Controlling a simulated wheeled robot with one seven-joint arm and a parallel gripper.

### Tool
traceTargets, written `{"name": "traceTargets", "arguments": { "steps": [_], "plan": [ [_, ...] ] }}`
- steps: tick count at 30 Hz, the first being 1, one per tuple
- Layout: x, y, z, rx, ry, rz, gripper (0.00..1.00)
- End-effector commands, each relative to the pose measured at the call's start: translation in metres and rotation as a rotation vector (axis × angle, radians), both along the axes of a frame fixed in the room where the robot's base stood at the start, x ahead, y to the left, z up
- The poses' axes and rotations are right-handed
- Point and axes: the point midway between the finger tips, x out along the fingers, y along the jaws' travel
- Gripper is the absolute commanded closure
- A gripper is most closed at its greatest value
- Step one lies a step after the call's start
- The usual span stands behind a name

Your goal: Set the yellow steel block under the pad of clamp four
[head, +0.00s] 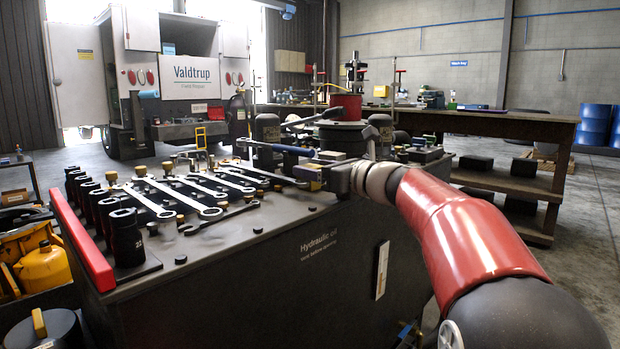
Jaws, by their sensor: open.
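My gripper (325,174) is at the end of my red arm, low over the right part of the dark bench top, beside the transmission parts. Its fingers are small and partly hidden by the wrist; they stand open. A small block-like piece with a yellowish face (308,172) is right at the fingertips; I cannot tell whether it is the yellow steel block or whether it touches the fingers. A dark round housing (341,136) with a red cylinder (346,106) above it stands behind the gripper. I cannot make out clamp four or its pad.
Several wrenches (195,188) and a row of dark sockets (125,237) lie on the bench left of my gripper. A red bar (82,240) edges the bench's left side. A long wooden workbench (490,126) stands behind, with open floor (590,230) to the right.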

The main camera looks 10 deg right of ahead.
Motion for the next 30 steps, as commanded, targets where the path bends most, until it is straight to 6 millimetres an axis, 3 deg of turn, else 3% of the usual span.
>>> {"name": "traceTargets", "arguments": {
  "steps": [9, 24, 30],
  "plan": [
    [0.0048, 0.0038, 0.0, 0.0, 0.0, 0.0, 0.35],
    [0.0045, 0.0035, 0.0, -0.001, -0.001, 0.0, 1.0],
    [0.0039, 0.0037, 0.0026, -0.001, -0.004, 0.0, 1.0]
  ]
}}
